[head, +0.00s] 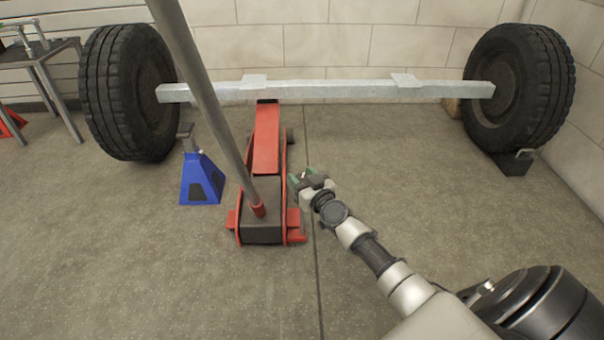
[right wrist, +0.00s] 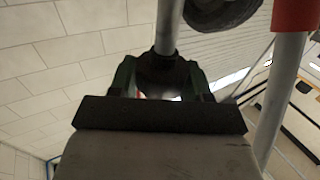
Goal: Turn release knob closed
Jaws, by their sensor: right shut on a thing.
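The red floor jack (head: 267,140) stands on the floor under the axle, with a long grey handle (head: 205,95) rising from it to the upper left. My right gripper (head: 302,177) is at the jack's right side. In the right wrist view, its green and dark fingers (right wrist: 160,80) are shut around a dark round piece, which looks like the release knob (right wrist: 160,67), on the end of a grey rod (right wrist: 168,25). In the head view the knob is hidden by the gripper. My left gripper is not in view.
A metal axle (head: 330,90) with a black tyre at each end spans the back. A blue jack stand (head: 202,180) is left of the jack. A metal table (head: 40,55) is at the far left. A dark wheel chock (head: 513,163) sits by the right tyre. Floor at right is clear.

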